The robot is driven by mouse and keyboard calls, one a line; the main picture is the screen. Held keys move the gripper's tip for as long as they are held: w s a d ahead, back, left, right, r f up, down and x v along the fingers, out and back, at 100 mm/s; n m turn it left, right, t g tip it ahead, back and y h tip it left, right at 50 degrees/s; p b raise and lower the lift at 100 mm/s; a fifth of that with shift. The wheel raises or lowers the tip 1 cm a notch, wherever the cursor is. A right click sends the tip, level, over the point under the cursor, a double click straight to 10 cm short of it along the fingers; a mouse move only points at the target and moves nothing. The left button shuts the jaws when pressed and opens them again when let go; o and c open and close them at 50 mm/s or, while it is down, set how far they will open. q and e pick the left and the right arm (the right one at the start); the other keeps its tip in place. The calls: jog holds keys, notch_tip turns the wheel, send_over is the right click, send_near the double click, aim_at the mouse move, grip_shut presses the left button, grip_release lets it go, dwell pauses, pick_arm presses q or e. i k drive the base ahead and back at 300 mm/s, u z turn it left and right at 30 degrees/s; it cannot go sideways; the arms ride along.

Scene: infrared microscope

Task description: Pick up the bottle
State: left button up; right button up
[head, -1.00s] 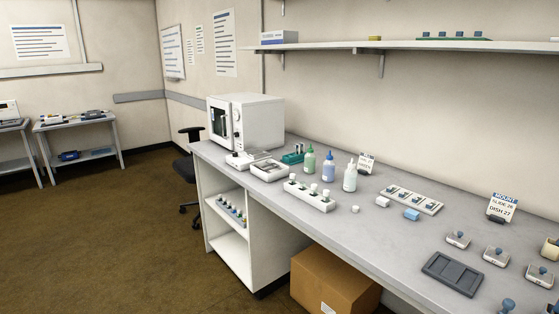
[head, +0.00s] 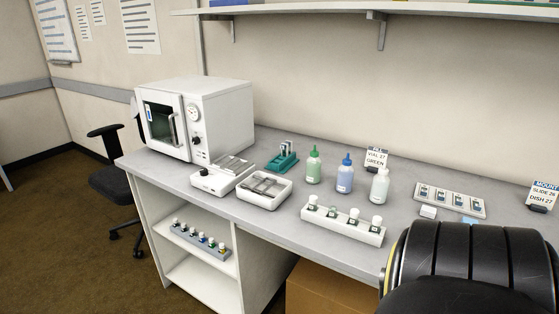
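Three dropper bottles stand upright in a row on the grey bench (head: 290,230), in the middle of the head view. One is green (head: 314,169), one is blue-violet with a blue cap (head: 345,178), and one is white (head: 380,187) at the right. The task does not say which one is meant. Nothing touches them. Neither gripper is in view. A large black rounded part, likely one of my arm links, fills the lower right corner and hides the bench there.
A white rack with several white-capped vials (head: 343,225) stands in front of the bottles. Left are a white tray (head: 264,190), a teal rack (head: 283,160) and a white oven-like device (head: 196,120). A "VIAL 27 GREEN" card (head: 377,158) stands behind. A shelf (head: 320,10) runs above.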

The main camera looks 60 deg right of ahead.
aim_at(313, 163)
jog(key=z, duration=0.85)
jog(key=i, duration=1.2)
jog(key=z, duration=1.05)
